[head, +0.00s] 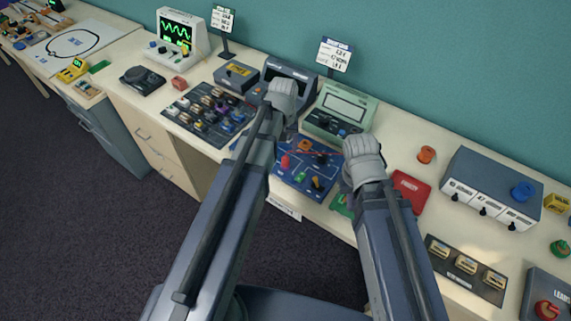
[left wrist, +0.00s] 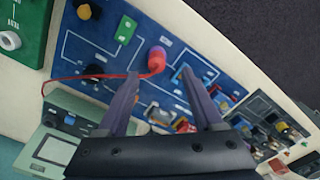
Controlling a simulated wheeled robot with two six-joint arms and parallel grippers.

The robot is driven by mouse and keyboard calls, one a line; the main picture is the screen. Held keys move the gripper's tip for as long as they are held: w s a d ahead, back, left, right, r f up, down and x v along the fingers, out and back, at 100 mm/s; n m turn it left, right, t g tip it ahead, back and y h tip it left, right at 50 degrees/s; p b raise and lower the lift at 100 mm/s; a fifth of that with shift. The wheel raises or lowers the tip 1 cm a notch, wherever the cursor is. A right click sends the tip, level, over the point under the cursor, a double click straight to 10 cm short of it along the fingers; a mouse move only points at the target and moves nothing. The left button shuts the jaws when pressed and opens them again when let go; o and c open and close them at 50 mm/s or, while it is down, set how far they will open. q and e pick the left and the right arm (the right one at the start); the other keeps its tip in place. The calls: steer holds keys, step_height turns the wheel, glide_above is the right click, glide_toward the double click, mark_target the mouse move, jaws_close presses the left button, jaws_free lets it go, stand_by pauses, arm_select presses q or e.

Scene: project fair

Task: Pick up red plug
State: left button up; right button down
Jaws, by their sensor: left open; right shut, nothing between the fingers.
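The red plug (left wrist: 157,59) sits on the blue circuit board (left wrist: 75,45), with a red lead running from it to the left in the left wrist view. In the head view the plug (head: 285,161) shows just below my left gripper (head: 287,132). My left gripper (left wrist: 162,74) is open, and its two fingers reach toward the board on either side of the plug. No hold on the plug shows. My right gripper (head: 358,152) is to the right of the board, shut and empty; its fingertips are mostly hidden by its own wrist.
A green meter (head: 340,110) stands behind the board. A tray of several dark parts (head: 208,115) lies to the left. A red box (head: 410,190) and a blue-grey unit (head: 490,185) are to the right. A green board (left wrist: 28,30) lies beside the blue one.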

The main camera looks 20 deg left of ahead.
mark_target(285, 156)
arm_select(q)
steer(key=f+b, duration=0.4)
steer(key=f, duration=0.1)
steer(key=shift+d+f+b, duration=0.1)
steer(key=shift+d+b, duration=0.2)
steer(key=shift+b, duration=0.05)
arm_select(e)
step_height(285, 156, down, 5)
steer(key=shift+f, duration=0.1)
arm_select(q)
steer(key=shift+c, duration=0.3)
jaws_close()
